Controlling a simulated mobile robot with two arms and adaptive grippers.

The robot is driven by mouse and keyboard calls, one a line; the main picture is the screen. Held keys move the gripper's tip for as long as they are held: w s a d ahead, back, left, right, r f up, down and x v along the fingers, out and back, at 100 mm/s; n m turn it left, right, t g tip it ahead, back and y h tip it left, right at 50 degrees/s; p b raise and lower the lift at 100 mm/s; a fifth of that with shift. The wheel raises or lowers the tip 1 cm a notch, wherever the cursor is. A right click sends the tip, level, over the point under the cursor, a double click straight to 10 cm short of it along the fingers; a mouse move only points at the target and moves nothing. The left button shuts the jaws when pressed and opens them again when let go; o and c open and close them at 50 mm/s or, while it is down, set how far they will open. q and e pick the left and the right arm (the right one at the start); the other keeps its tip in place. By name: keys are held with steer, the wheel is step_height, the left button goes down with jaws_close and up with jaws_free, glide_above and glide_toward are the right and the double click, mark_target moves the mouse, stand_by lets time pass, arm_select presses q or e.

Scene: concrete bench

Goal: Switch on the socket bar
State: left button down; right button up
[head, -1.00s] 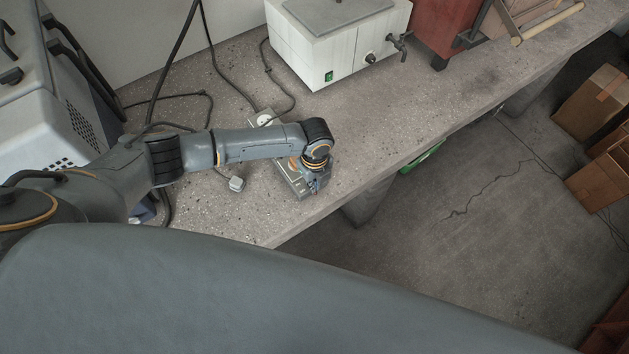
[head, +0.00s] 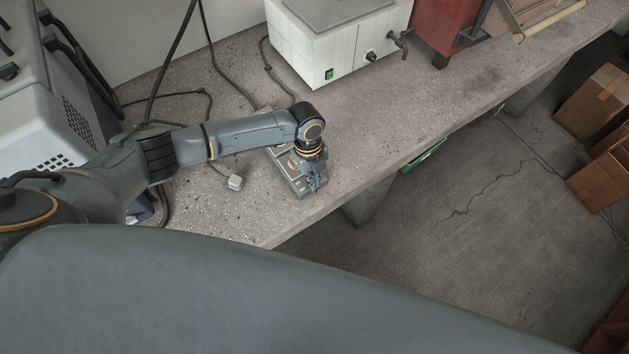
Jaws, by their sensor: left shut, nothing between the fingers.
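The grey socket bar (head: 283,167) lies on the concrete bench near its front edge. My left arm comes in from the left and covers the bar's far part. My left gripper (head: 315,187) is shut and empty, pointing down at the near end of the bar. I cannot tell whether its fingertips touch the bar. The switch is hidden or too small to make out. My right gripper is not in view.
A loose plug (head: 236,183) lies on the bench left of the bar. A white box with a tap (head: 340,50) stands behind it. Dark cables cross the bench (head: 230,75) at the back. Cardboard boxes (head: 592,103) stand on the floor at right.

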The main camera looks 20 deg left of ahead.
arm_select(q)
steer(key=shift+a, duration=0.1)
steer(key=g+h+b, duration=0.1)
steer(key=b, duration=0.1)
steer(key=w+a+g+h+b, duration=0.1)
steer(key=b, duration=0.2)
steer(key=shift+f+h, duration=0.2)
steer(key=shift+h, duration=0.2)
steer(key=shift+a+b, duration=0.1)
steer(key=shift+b, duration=0.45)
steer(key=shift+r+p, duration=0.4)
steer(key=shift+p, duration=0.05)
steer(key=shift+r+p, duration=0.6)
steer(key=shift+r, duration=0.25)
